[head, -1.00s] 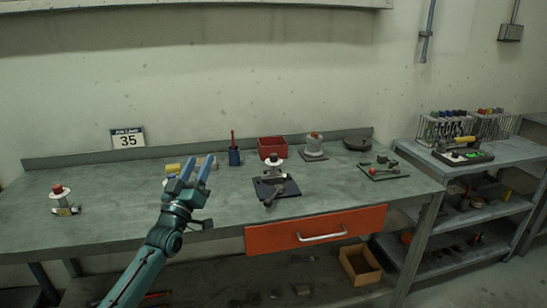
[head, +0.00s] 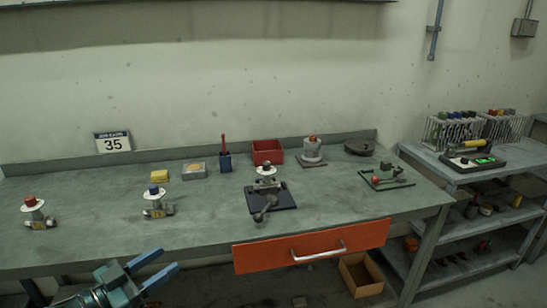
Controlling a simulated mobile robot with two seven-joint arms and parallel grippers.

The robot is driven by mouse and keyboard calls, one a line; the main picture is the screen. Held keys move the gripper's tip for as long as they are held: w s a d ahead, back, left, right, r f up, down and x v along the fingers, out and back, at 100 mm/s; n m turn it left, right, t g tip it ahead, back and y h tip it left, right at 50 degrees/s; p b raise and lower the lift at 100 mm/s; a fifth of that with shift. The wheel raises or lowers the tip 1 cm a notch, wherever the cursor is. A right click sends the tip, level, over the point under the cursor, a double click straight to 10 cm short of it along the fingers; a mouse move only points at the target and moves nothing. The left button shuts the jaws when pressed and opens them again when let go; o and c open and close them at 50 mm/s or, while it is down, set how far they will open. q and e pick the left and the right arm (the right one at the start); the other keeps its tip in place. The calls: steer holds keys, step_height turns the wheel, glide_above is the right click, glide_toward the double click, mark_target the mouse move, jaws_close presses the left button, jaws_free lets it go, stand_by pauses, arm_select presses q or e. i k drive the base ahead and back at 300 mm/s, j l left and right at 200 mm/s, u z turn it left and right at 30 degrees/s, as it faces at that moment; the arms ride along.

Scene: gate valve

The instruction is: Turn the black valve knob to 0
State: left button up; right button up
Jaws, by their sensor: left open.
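The valve with the black knob (head: 266,168) stands upright on a dark plate near the middle of the bench, with a pale dial disc under the knob. The dial's marks are too small to read. A grey lever-like part lies at the front of the plate. My left gripper (head: 167,260) is open and empty, low at the bench's front edge, left of and nearer than this valve, not touching it. My right gripper is not in view.
Valves with a red knob (head: 31,203) and a blue knob (head: 154,192) stand to the left. An orange drawer (head: 290,247) is below the bench top.

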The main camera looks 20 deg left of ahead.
mark_target(266, 165)
steer(key=i, duration=1.15)
